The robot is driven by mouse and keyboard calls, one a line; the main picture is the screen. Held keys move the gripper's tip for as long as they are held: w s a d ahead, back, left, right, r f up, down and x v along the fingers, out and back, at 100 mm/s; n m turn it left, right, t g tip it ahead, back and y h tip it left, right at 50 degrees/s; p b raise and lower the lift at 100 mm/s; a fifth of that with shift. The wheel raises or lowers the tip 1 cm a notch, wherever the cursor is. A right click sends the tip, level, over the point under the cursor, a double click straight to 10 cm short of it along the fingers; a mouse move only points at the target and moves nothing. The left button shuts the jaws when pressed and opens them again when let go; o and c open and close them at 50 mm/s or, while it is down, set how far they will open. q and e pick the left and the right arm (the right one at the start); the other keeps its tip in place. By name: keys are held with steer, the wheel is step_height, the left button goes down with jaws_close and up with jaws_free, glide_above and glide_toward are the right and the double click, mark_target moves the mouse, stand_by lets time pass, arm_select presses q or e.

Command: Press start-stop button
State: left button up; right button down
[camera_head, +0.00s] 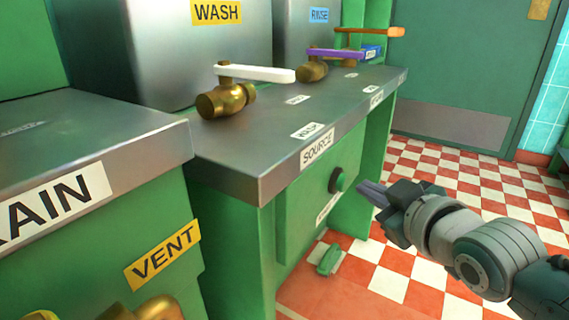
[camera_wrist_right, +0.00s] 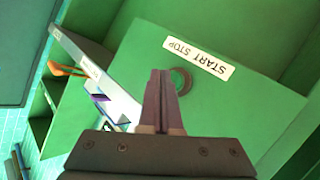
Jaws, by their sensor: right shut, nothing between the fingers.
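The start-stop button (camera_head: 337,180) is a round dark green knob on the green front panel below the counter. In the right wrist view the button (camera_wrist_right: 180,81) shows as a dark ring beside a white START STOP label (camera_wrist_right: 198,57), partly hidden by my fingers. My right gripper (camera_head: 362,188) is shut and empty, its fingertips pointing at the button from the right, close to it. In the wrist view the right gripper's fingers (camera_wrist_right: 159,75) are together. I cannot tell whether the tips touch the button. My left gripper is not in view.
The metal counter (camera_head: 260,165) has a SOURCE label and brass valves with white (camera_head: 255,74), purple (camera_head: 338,53) and orange (camera_head: 370,32) handles. A green pedal (camera_head: 328,259) is on the checkered floor (camera_head: 400,280). A DRAIN counter (camera_head: 120,130) stands at left. Open floor lies right.

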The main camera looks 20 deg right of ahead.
steer(key=s+d+p, duration=0.2)
steer(key=s+d, duration=0.2)
steer(key=shift+s+p, duration=0.3)
steer(key=shift+p, duration=0.1)
stand_by(0.5)
stand_by(1.0)
